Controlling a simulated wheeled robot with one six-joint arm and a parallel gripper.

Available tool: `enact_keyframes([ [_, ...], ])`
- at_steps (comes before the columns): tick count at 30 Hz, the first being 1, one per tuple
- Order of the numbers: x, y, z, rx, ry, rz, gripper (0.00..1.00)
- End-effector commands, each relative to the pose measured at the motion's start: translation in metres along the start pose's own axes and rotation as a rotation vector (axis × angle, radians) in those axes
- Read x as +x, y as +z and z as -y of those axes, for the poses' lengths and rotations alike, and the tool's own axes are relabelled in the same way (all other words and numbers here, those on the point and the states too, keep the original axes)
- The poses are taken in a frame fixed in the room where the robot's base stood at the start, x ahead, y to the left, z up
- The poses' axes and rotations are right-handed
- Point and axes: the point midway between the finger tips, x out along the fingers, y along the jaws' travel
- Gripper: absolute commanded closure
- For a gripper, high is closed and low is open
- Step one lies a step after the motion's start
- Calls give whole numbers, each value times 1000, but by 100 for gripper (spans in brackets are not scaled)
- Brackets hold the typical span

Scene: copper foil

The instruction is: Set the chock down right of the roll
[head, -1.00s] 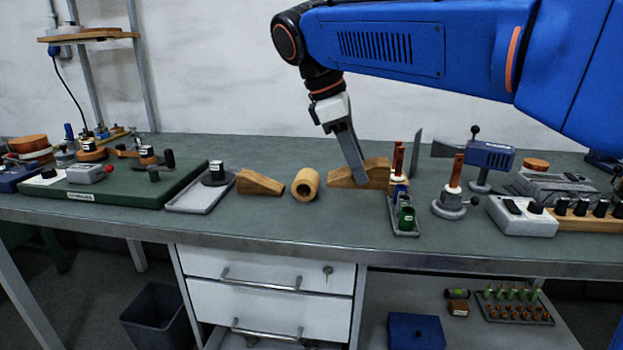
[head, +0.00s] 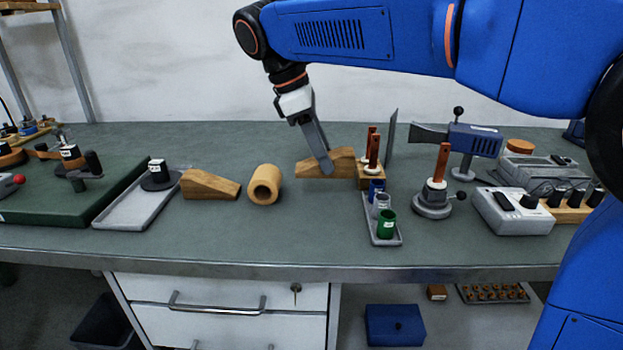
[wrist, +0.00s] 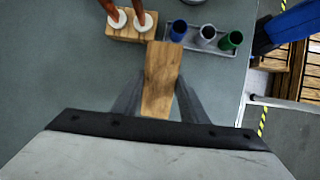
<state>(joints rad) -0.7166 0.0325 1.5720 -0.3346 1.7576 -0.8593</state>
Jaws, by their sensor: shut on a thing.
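The roll (head: 264,184), a hollow tan cylinder, lies on the bench in the head view with its open end facing me. The chock (head: 341,161), a wooden wedge, is to the right of the roll and a little farther back, with a gap between them. My gripper (head: 325,168) is shut on the chock from above. In the wrist view the chock (wrist: 161,72) sits between the two fingers of my gripper (wrist: 158,97). It looks at or very near the bench top; I cannot tell whether it touches. A second wooden wedge (head: 210,185) lies left of the roll.
Right beside the chock stands a wooden block (head: 371,178) with two copper rods. In front of that is a grey tray (head: 386,240) with blue, grey and green cups. A round-based stand (head: 433,207) is farther right. The bench in front of the roll and chock is clear.

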Motion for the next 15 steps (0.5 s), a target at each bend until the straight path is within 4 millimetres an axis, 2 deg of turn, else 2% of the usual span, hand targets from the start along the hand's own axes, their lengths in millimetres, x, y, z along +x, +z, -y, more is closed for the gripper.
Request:
enact_keyframes([
  [8, 18, -8, 1, 1, 1, 0, 86],
  [15, 46, -19, 3, 0, 0, 0, 86],
])
